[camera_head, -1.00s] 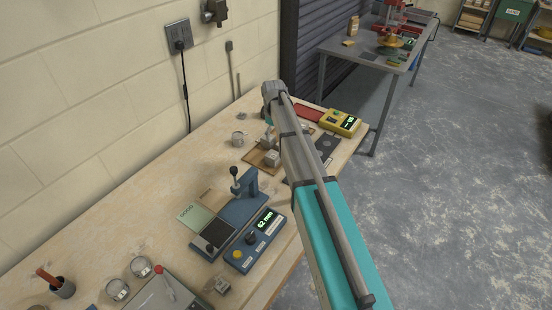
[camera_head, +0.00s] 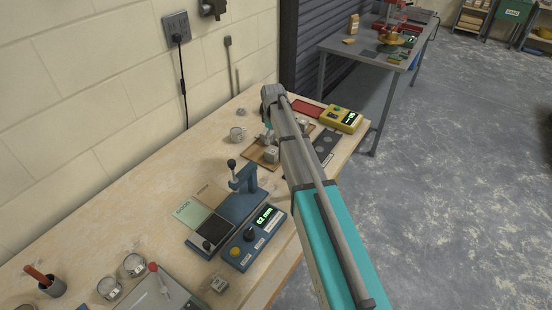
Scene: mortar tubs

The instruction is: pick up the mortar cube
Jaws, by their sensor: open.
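A small grey mortar cube (camera_head: 271,155) sits on a brown wooden board (camera_head: 252,157) in the middle of the bench. Another grey block (camera_head: 218,285) lies at the bench's front edge, below the blue device. My arm reaches over the bench from the lower right. My gripper (camera_head: 267,138) shows only as a small part below the arm's far end, just above and behind the cube. It is open; its fingertips are mostly hidden by the arm and too small to make out. I cannot tell whether it touches anything.
A blue press (camera_head: 244,180) and a control box with a green display (camera_head: 254,238) stand in front of the board. A metal cup (camera_head: 237,134) is left of it. A yellow meter (camera_head: 341,119) stands at the far right.

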